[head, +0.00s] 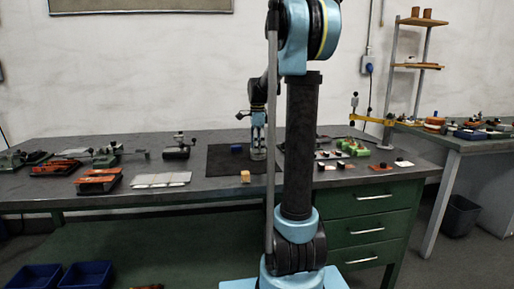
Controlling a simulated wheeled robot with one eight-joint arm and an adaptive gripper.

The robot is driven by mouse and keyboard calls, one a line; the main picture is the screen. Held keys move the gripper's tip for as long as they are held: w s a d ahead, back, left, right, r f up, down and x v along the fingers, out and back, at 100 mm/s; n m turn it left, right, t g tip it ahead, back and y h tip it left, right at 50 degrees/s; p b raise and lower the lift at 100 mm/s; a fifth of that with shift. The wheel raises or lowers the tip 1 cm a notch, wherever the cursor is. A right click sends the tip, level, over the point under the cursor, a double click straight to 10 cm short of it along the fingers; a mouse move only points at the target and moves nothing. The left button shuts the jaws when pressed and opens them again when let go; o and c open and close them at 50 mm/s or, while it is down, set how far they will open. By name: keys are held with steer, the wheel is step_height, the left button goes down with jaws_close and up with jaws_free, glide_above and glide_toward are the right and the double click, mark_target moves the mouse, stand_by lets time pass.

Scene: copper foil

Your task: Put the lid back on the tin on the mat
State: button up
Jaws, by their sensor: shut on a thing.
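The dark mat (222,169) lies on the grey workbench near its middle. A small greyish thing (258,155), which looks like the tin, stands at the mat's right side and is partly hidden. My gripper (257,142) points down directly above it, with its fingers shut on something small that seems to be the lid. The lid itself is too small and too hidden by the fingers to make out. I cannot tell whether it touches the tin or is a little above it.
A tan block (245,177) sits at the bench's front edge. Pale flat plates (161,180) and orange-topped tools (97,181) lie to the left. Several small items (352,147) are on the right.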

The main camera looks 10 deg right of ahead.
stand_by(0.4)
steer(key=o, duration=0.9)
steer(key=shift+o, duration=0.2)
steer(key=o, duration=0.4)
steer(key=shift+r, duration=3.5)
